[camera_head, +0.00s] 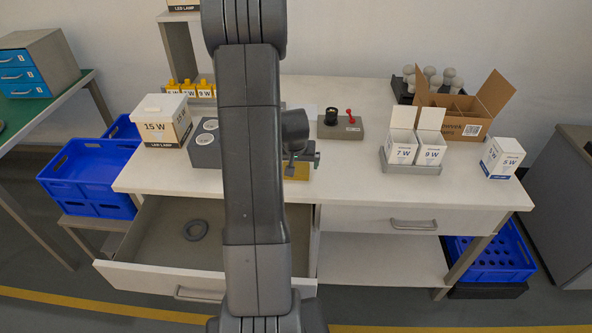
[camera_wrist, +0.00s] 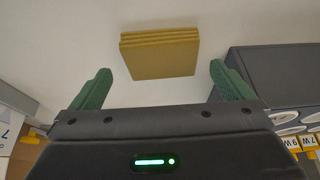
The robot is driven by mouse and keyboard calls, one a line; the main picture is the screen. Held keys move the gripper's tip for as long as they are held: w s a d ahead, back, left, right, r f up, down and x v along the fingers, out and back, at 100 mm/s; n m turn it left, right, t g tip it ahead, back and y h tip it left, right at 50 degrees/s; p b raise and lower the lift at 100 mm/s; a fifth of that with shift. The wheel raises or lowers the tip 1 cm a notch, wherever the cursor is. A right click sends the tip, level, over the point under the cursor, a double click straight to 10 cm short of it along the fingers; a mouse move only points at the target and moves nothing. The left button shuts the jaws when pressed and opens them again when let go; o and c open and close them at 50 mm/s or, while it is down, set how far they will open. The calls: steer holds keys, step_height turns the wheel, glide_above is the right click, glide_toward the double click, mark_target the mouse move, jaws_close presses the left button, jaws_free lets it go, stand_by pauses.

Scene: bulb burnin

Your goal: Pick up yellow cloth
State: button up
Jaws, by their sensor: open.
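The yellow cloth (camera_wrist: 160,57) is a flat folded stack of mustard yellow lying on the white tabletop. In the wrist view it is at the top middle, beyond and between my fingertips. In the head view part of the cloth (camera_head: 299,172) shows below my gripper, the rest hidden by my arm. My gripper (camera_wrist: 160,80) is open and empty, its two green fingers wide apart with the cloth between their lines. In the head view my gripper (camera_head: 302,160) is over the table near the cloth, partly hidden by my arm.
A dark grey box with round holes (camera_wrist: 275,85) is close beside the cloth. A grey device with a red lever (camera_head: 340,126) stands behind. White 7 W and 9 W boxes (camera_head: 415,150) stand to the right. The left drawer (camera_head: 160,240) is open with a grey ring (camera_head: 196,230) inside.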

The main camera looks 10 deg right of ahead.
mark_target(296, 171)
steer(key=shift+x, duration=1.5)
steer(key=shift+r, duration=0.1)
steer(key=c, duration=1)
